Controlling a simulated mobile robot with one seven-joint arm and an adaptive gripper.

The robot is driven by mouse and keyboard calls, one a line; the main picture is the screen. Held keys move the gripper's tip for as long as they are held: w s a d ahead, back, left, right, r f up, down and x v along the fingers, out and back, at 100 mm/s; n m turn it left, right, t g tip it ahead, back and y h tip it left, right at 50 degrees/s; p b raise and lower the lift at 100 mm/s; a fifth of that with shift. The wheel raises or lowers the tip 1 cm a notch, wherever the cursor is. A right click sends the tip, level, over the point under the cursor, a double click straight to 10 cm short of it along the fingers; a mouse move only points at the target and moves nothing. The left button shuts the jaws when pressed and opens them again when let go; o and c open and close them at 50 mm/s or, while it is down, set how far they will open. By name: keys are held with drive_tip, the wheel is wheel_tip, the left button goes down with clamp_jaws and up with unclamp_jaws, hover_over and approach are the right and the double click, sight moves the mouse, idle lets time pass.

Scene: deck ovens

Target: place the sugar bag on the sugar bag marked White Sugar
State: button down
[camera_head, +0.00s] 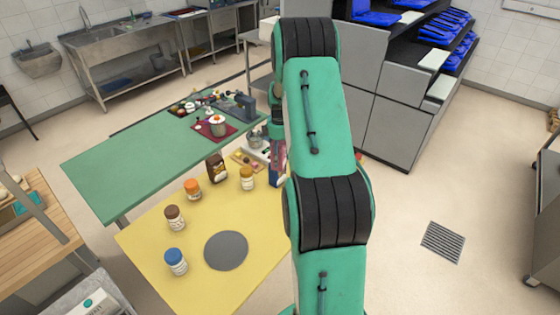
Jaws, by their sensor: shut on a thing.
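My gripper (277,140) is partly hidden behind my own arm, near the right edge of the tables. It appears shut on a pink and bluish bag (278,161), which hangs upright below it and seems to be the sugar bag. Its right side is hidden by my arm. I cannot tell whether it touches anything beneath. I cannot make out a second sugar bag marked White Sugar; no label is readable at this size, and my arm covers the area to the right. A dark brown bag (216,168) stands at the yellow table's back edge.
The yellow table (145,243) holds a grey disc (226,251) and jars with blue (175,261), brown (175,218), orange (192,189) and yellow (247,178) lids. A metal pot (254,140) is left of my gripper. The green table (120,168) is largely bare at left.

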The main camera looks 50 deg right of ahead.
drive_tip(key=w+d, duration=0.5)
drive_tip(key=shift+w+f, duration=0.2)
drive_tip(key=shift+f, duration=0.1)
idle(0.4)
drive_tip(key=shift+f+p, duration=0.4)
drive_tip(key=shift+f, duration=1.3)
drive_tip(key=c, duration=0.7)
unclamp_jaws()
drive_tip(key=shift+a+f, duration=0.1)
drive_tip(key=shift+f, duration=0.05)
drive_tip(key=shift+o, duration=0.2)
wheel_tip(320, 180, up, 12)
drive_tip(key=shift+s+b, duration=0.15)
drive_tip(key=shift+b, duration=0.2)
